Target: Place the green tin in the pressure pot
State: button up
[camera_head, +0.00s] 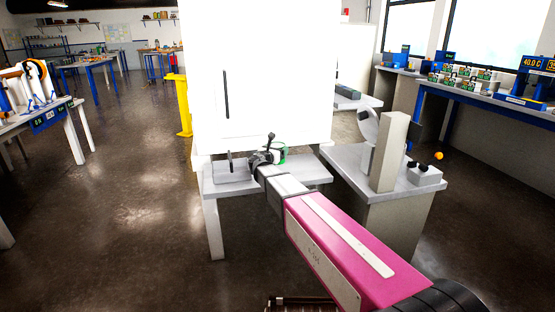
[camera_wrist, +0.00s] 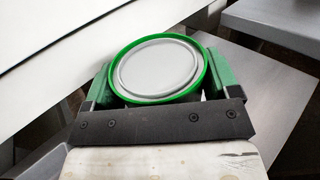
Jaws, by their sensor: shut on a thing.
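My gripper (camera_wrist: 160,75) is shut on the green tin (camera_wrist: 157,68), which has a bright green rim and a pale grey round lid. In the wrist view the tin sits between the two green fingers, lid facing the camera. In the head view my gripper (camera_head: 268,157) is over the small grey table, and a bit of the tin's green (camera_head: 283,153) shows beside it. The tin's sides and underside are mostly hidden. I cannot clearly make out the pressure pot in either view.
To the right, a bench (camera_head: 345,158) carries a beige upright block (camera_head: 391,150), a pale disc (camera_head: 368,126) and a small control box (camera_head: 425,174). The floor at left is open.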

jog(key=shift+w+d+f, duration=0.15)
jog(key=shift+d+f, duration=0.05)
jog(key=shift+f, duration=1.95)
jog(key=shift+f, duration=0.1)
jog(key=o, duration=1)
jog(key=shift+o, duration=0.3)
